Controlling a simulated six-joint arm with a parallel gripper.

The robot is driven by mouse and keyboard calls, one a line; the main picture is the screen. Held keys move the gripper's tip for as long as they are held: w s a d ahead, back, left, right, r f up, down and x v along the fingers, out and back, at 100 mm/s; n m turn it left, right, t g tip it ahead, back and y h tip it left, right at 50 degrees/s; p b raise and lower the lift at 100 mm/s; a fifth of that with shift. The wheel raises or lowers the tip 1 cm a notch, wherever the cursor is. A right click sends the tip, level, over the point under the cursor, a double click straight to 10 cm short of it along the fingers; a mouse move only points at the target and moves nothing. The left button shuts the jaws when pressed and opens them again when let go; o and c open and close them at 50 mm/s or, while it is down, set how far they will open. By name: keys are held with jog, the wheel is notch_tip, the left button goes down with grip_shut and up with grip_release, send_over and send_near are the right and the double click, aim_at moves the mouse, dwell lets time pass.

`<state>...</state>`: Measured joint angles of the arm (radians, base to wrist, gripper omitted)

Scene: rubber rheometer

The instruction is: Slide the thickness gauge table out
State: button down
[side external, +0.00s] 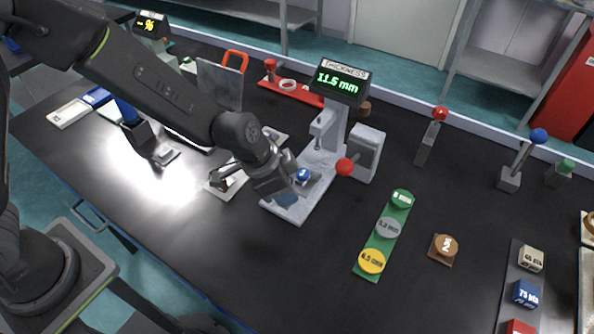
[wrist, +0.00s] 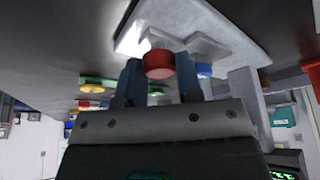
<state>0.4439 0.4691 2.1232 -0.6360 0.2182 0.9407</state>
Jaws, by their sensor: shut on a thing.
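The thickness gauge (side external: 340,88) stands mid-bench in the side view, its display reading 11.5 mm. Its pale grey base (side external: 305,208) extends toward the front left, with a blue disc (side external: 303,175) above it. In the wrist view a light slab that looks like the gauge table (wrist: 205,46) lies against the larger base (wrist: 185,18). A red knob (wrist: 159,64) is between my gripper's (wrist: 160,78) two fingers, and the gripper is shut on it. In the side view my gripper (side external: 284,197) is low over the base's front end and hides the knob.
A small white plate (side external: 215,189) is left of my gripper. The front centre of the bench (side external: 275,265) is clear.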

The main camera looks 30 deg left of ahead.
jog(key=s, duration=0.5)
jog(key=shift+s, duration=0.35)
jog(key=c, duration=0.8)
grip_release()
jog(key=shift+r, duration=0.1)
jog(key=shift+s+r, duration=0.1)
jog(key=shift+r, duration=0.4)
jog(key=v, duration=1.2)
jog(key=shift+s+a+r, duration=0.15)
jog(key=shift+a+r, duration=0.1)
